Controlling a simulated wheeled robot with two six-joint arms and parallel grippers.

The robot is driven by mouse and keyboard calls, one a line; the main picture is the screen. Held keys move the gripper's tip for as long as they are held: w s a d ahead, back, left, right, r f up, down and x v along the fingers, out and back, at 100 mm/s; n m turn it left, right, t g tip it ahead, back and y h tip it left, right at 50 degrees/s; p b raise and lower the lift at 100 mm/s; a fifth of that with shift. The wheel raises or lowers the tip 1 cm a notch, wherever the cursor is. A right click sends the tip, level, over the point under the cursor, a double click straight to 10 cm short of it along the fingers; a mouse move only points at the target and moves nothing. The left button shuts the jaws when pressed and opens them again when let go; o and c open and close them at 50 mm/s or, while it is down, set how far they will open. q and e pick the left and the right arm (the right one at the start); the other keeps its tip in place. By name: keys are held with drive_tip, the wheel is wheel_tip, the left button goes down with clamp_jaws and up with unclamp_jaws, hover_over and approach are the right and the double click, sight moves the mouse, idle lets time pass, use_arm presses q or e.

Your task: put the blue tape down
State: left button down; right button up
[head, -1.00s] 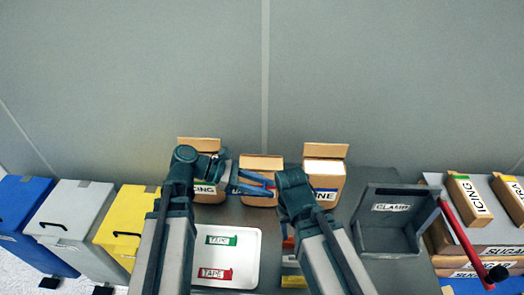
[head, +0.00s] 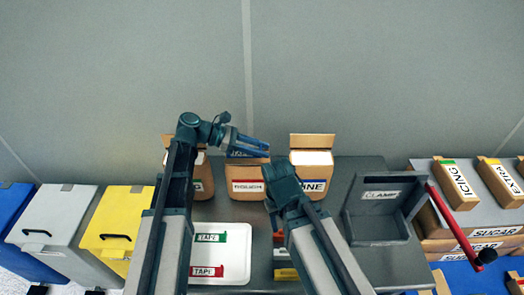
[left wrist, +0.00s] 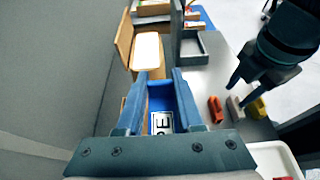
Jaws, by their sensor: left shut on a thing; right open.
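My left gripper (head: 266,147) is shut on the blue tape (left wrist: 161,98), held between the two fingers in the left wrist view, its white label partly showing. In the head view this gripper is raised over the middle cardboard box (head: 247,184), and the tape is hard to tell from the blue fingers. My right gripper (left wrist: 238,92) is open and empty, pointing down over the table in the left wrist view. A white tray (head: 238,233) holds a green tape (head: 210,237) and a red tape (head: 207,271).
Open cardboard boxes stand along the back; the right one (head: 312,170) is beside the middle one. A grey clamp bin (head: 378,228) stands at right, near a red lever (head: 455,225). Small red, grey and yellow pieces (head: 287,274) lie right of the tray. Coloured bins stand at left.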

use_arm(q)
drive_tip(key=shift+w+d+f, duration=0.1)
drive_tip(key=shift+w+d, duration=0.05)
drive_tip(key=shift+w, duration=0.7)
drive_tip(key=shift+w+d+f, duration=0.1)
drive_tip(key=shift+w+d, duration=0.05)
drive_tip(key=shift+w, duration=0.65)
wheel_tip(320, 180, down, 4)
drive_tip(key=b, duration=0.4)
drive_tip(key=shift+w+r, duration=0.1)
drive_tip(key=shift+r, duration=0.15)
drive_tip(key=c, duration=0.5)
unclamp_jaws()
drive_tip(key=shift+c, duration=0.2)
